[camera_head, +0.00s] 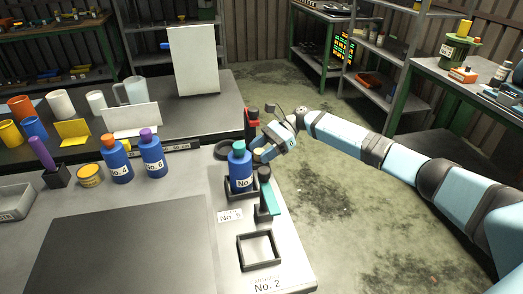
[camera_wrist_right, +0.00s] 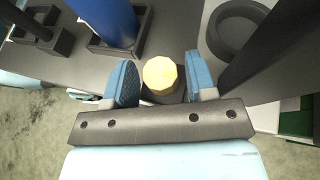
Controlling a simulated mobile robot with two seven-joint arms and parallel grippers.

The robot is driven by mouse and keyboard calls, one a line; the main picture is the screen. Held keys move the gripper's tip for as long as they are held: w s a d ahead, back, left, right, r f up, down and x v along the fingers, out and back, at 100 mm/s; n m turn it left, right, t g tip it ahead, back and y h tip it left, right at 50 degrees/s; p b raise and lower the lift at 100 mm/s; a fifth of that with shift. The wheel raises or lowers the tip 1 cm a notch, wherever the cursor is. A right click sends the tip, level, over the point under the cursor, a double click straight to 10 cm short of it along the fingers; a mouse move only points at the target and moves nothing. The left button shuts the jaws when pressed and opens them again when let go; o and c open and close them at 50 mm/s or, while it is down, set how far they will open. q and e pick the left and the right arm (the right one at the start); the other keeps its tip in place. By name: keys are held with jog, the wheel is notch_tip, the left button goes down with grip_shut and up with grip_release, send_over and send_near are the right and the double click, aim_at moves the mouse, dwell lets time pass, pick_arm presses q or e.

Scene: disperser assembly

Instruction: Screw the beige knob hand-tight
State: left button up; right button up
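The beige knob (camera_wrist_right: 160,75) is a small faceted cap, seen from above in the right wrist view. It lies between the two blue fingertips of my right gripper (camera_wrist_right: 163,82), with a narrow gap on each side, so the gripper is open around it. In the head view my right gripper (camera_head: 268,148) reaches in from the right, just beyond the blue bottle with a teal cap (camera_head: 240,170). The knob (camera_head: 257,155) is small and partly hidden there. What the knob sits on is mostly hidden. My left gripper is not in view.
The blue bottle stands in a black holder close to the knob. A teal-and-black piece (camera_head: 268,198) stands right of it. A black ring (camera_wrist_right: 238,28) lies near the right finger. An empty square frame (camera_head: 259,250) is at the front. The dark mat (camera_head: 125,250) is clear.

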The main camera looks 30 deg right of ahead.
jog(key=c, duration=0.7)
jog(key=shift+o, duration=0.2)
